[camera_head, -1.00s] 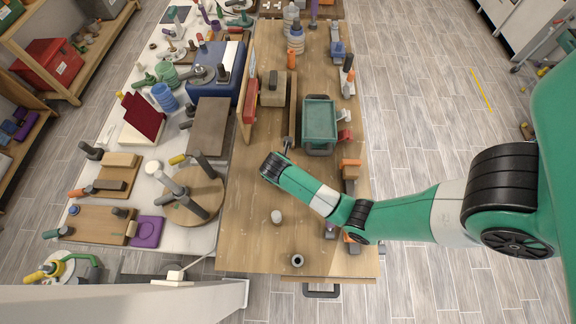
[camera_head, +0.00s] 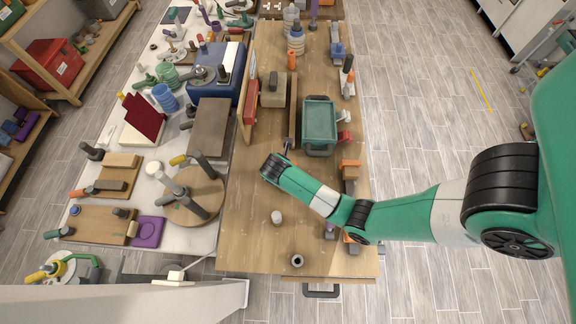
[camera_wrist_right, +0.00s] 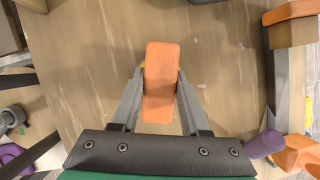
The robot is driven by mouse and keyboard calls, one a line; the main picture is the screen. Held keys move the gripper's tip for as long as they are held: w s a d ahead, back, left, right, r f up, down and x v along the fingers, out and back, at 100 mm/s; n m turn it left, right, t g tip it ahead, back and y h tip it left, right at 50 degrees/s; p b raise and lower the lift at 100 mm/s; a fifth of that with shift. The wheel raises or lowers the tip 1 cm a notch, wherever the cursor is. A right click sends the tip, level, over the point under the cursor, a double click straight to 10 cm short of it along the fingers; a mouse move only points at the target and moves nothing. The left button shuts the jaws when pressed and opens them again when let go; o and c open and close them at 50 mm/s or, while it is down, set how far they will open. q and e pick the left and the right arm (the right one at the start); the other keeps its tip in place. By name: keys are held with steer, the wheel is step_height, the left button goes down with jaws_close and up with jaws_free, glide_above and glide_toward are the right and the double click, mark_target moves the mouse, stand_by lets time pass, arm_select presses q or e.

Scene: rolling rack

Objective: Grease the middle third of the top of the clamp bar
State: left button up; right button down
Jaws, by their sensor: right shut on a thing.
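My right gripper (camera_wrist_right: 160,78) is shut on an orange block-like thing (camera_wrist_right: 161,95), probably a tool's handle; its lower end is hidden. In the head view the right gripper (camera_head: 287,150) is over the wooden bench (camera_head: 245,220), left of the green tray. The held thing is hard to make out there. I cannot tell for sure which part is the clamp bar; a narrow upright wooden piece (camera_head: 293,98) stands beyond the gripper, beside a beige block (camera_head: 272,97). My left gripper is not in view.
A green tray (camera_head: 319,118) stands right of the gripper. A red block (camera_head: 251,103) lies along the bench's left side. A small white cylinder (camera_head: 277,216) and a dark ring-shaped part (camera_head: 297,261) stand on the otherwise clear near bench. Tools crowd the white table (camera_head: 150,205) at left.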

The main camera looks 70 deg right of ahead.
steer(key=shift+f, duration=0.1)
steer(key=shift+r, duration=3.6)
steer(key=shift+s, duration=0.15)
